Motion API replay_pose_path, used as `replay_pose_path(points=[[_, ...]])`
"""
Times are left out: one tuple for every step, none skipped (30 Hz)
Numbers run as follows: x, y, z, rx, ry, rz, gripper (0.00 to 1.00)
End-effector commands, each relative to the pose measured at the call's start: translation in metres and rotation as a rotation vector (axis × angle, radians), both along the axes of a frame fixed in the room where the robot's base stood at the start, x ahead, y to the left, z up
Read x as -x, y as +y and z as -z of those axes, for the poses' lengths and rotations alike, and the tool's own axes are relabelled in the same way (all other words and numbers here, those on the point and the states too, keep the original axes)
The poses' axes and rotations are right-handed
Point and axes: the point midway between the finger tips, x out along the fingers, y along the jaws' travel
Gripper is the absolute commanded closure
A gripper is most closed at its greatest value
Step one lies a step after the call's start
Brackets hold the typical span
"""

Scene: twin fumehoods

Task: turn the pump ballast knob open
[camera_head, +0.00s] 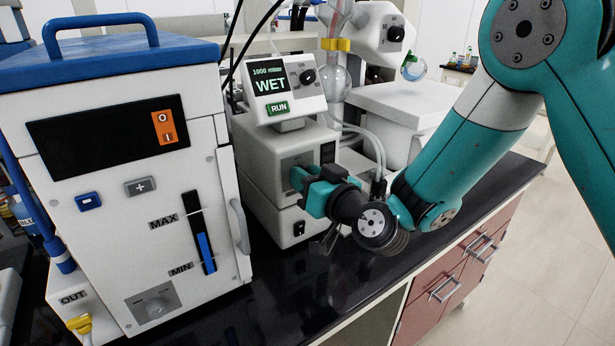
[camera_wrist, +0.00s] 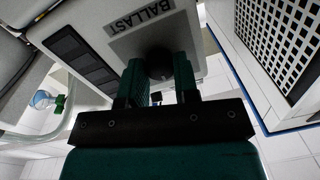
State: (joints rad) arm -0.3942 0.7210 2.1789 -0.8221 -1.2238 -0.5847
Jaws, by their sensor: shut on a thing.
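The pump (camera_head: 262,155) is a white box on the black bench, under a small display unit. Its ballast knob (camera_wrist: 160,62) is dark and round, below the BALLAST label (camera_wrist: 141,25) in the wrist view. My gripper (camera_wrist: 159,75) is shut on the knob, one teal finger on each side. In the head view my gripper (camera_head: 303,181) reaches the pump's front from the right and hides the knob there. The knob's pointer cannot be made out, so its turn angle is not clear.
The display unit (camera_head: 284,88) reads WET and 1000 mbar above the pump. A large white chiller with a blue top (camera_head: 130,50) stands close on the left. Glassware (camera_head: 335,80) and tubing stand behind. The black bench top (camera_head: 330,290) is clear in front.

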Motion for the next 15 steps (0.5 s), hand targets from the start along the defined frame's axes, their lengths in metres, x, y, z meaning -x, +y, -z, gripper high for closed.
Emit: replay_pose_path(points=[[-0.0002, -0.0004, 0.0001, -0.007, 0.004, 0.000, 0.95], [-0.0002, -0.0004, 0.0001, -0.013, 0.009, 0.000, 0.95], [-0.0001, -0.0004, 0.0002, -0.024, 0.016, 0.000, 0.95], [-0.0002, -0.0004, 0.0003, -0.034, 0.022, 0.001, 0.95], [-0.0002, -0.0004, 0.0004, -0.043, 0.029, 0.001, 0.95], [-0.0002, -0.0005, 0.0004, -0.060, 0.040, 0.001, 0.95], [-0.0003, -0.0005, 0.0005, -0.074, 0.050, 0.001, 0.95], [-0.0003, -0.0005, 0.0005, -0.090, 0.060, 0.001, 0.95], [-0.0003, -0.0006, 0.0007, -0.113, 0.075, 0.001, 0.95], [-0.0004, -0.0007, 0.0007, -0.131, 0.087, 0.001, 0.95], [-0.0004, -0.0007, 0.0008, -0.151, 0.100, 0.001, 0.95], [-0.0004, -0.0007, 0.0008, -0.179, 0.119, 0.002, 0.95], [-0.0004, -0.0007, 0.0008, -0.201, 0.134, 0.001, 0.95], [-0.0005, -0.0008, 0.0008, -0.224, 0.149, 0.001, 0.95], [-0.0005, -0.0008, 0.0007, -0.255, 0.170, 0.002, 0.95]])
